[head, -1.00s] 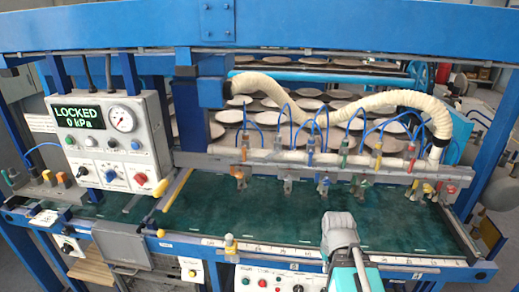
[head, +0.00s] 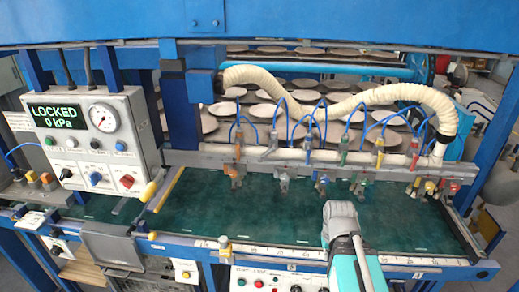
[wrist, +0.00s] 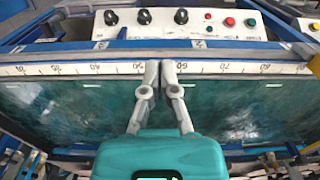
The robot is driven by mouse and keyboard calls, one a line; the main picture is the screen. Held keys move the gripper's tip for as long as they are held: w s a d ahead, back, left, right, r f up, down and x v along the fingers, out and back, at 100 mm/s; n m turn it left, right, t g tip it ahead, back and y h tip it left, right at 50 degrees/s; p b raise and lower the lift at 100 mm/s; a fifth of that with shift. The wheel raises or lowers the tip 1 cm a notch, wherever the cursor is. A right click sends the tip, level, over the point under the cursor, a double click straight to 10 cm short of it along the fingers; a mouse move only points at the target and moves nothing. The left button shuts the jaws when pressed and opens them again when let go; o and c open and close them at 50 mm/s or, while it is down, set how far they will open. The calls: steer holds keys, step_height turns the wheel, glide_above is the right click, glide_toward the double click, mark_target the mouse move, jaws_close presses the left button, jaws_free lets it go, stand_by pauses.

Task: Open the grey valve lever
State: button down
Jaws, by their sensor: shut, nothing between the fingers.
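A row of valves with coloured levers hangs along the grey bar above the green bed. The grey valve lever (head: 270,149) appears to be the one just right of the orange lever (head: 238,150), though it is small and its exact angle is hard to tell. My gripper (wrist: 160,70) shows in the wrist view with its two grey fingers together and empty, over the ruler edge of the bed. In the head view my arm's grey and teal end is in front and to the right of the grey lever, clearly apart from it; the fingertips are hidden there.
A control box (head: 85,140) at left reads "LOCKED 0 kPa". A cream hose (head: 350,105) and thin blue tubes loop above the valves. Other coloured levers stand close along the bar. The green bed (head: 200,210) is mostly clear. A button panel (wrist: 190,24) lies along the front edge.

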steer(key=shift+w+d+r, duration=0.1)
steer(key=w+a+r+t+h+p, duration=0.1)
steer(key=w+a+r+t+p, duration=0.1)
steer(key=w+a+r+p, duration=0.4)
steer(key=w+a+r+t+h+p, duration=0.2)
steer(key=w+a+r+p, duration=0.3)
steer(key=a+r+p, duration=0.7)
steer(key=w+a+r+n+t+h+p, duration=0.1)
steer(key=w+a+r+t+p, duration=0.1)
steer(key=w+a+r+p, duration=0.4)
steer(key=a+r+p, duration=0.4)
steer(key=r, duration=0.4)
steer(key=shift+w+a+r+t+h, duration=0.2)
steer(key=shift+w+t+h, duration=0.1)
steer(key=shift+w+t, duration=0.1)
steer(key=shift+d+f, duration=0.1)
steer(key=shift+f, duration=0.1)
steer(key=b, duration=1)
glide_toward(264, 153)
steer(key=x, duration=0.6)
steer(key=shift+w+r, duration=0.1)
steer(key=shift+w+d+f+b, duration=0.1)
steer(key=shift+w+f+b, duration=0.15)
steer(key=shift+f+b, duration=0.05)
